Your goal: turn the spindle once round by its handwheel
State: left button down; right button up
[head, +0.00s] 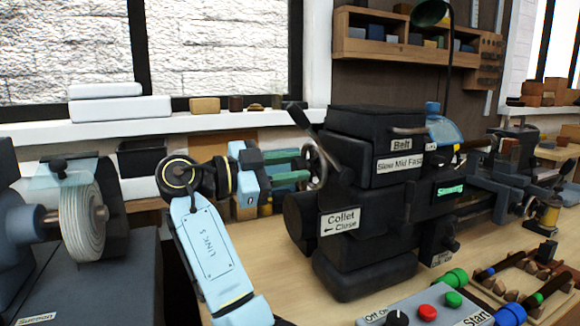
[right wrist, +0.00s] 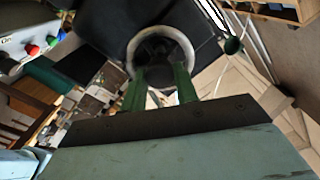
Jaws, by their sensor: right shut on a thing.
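The handwheel (head: 321,168) is a pale metal ring on the left end of the black lathe headstock (head: 375,150) in the head view. In the right wrist view the handwheel (right wrist: 165,27) shows as a light ring around a dark hub, straight ahead of the fingers. My right gripper (head: 303,165) reaches it from the left with green fingers, shut on the handwheel. In the right wrist view the gripper's green fingers (right wrist: 160,76) meet the lower part of the ring. The spindle itself is hidden inside the headstock. My left gripper is not in view.
A grinder with a pale wheel (head: 82,222) stands at the left. A control box (head: 425,310) with red and green buttons is at the front. A wooden rack (head: 530,285) lies at the right. Bare bench (head: 300,285) shows before the headstock.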

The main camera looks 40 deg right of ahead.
jog(key=shift+n+p, duration=0.4)
jog(key=shift+n, duration=1.1)
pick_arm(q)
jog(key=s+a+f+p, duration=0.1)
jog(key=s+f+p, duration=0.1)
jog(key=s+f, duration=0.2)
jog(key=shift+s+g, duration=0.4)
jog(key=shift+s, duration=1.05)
pick_arm(e)
jog(key=shift+n, duration=1.9)
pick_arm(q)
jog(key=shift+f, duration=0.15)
pick_arm(e)
jog(key=o, duration=1)
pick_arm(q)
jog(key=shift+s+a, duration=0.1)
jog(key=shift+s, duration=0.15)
pick_arm(e)
jog(key=v, duration=0.7)
jog(key=shift+w+a, duration=0.1)
jog(key=shift+a, duration=0.2)
